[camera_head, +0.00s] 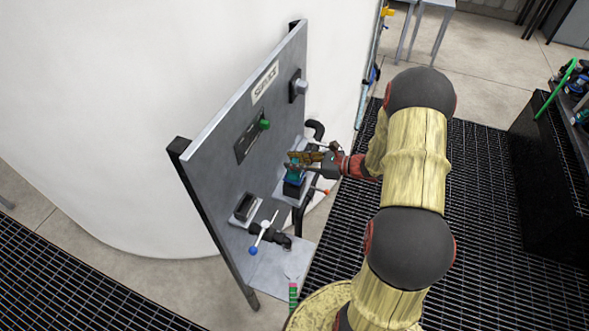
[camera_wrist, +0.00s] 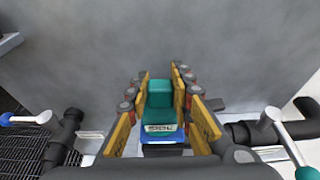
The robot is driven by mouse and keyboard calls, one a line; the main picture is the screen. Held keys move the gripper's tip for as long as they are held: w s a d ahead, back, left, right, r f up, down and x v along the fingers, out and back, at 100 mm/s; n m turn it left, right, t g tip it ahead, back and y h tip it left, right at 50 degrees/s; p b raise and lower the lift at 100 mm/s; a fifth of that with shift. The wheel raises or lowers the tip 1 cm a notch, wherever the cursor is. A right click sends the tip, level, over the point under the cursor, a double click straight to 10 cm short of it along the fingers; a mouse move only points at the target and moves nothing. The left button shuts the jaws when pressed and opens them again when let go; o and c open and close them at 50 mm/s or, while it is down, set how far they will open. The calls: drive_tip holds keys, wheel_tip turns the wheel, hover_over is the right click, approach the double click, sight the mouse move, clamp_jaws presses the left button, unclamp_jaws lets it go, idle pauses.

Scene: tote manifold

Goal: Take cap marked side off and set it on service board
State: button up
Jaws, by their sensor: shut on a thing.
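A teal cap (camera_head: 293,168) with a white label shows between the yellow fingers of my gripper (camera_head: 297,160). In the wrist view the cap (camera_wrist: 160,98) is gripped from both sides by my gripper (camera_wrist: 160,90); the label's lettering is too small to read surely. A blue band (camera_wrist: 166,140) shows just below the cap, and a black block (camera_head: 294,187) stands under it in the head view. I cannot tell whether the cap is seated or lifted clear. A grey upright board (camera_head: 215,160) with a sign (camera_head: 264,82) stands beside it; the sign is hard to read.
The board carries a green knob (camera_head: 265,125) on a dark plate, a grey knob (camera_head: 300,87) and a black block in a pale frame (camera_head: 244,207). Pipe valves with a blue-tipped handle (camera_head: 262,235) and a red-tipped handle (camera_head: 325,192) flank the cap. A dark rack (camera_head: 555,150) stands right.

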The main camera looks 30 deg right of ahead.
sight(295, 160)
clamp_jaws()
drive_tip(key=shift+r, duration=0.5)
wheel_tip(295, 160, up, 2)
drive_tip(key=shift+r+p, duration=0.15)
drive_tip(key=shift+p, duration=0.2)
drive_tip(key=s+a+r+p, duration=0.1)
drive_tip(key=s+a+r, duration=0.2)
drive_tip(key=s+r, duration=0.6)
drive_tip(key=s, duration=0.4)
drive_tip(key=shift+s+a+r+p, duration=0.3)
drive_tip(key=shift+r+p, duration=0.05)
drive_tip(key=shift+p, duration=0.05)
drive_tip(key=shift+f, duration=0.1)
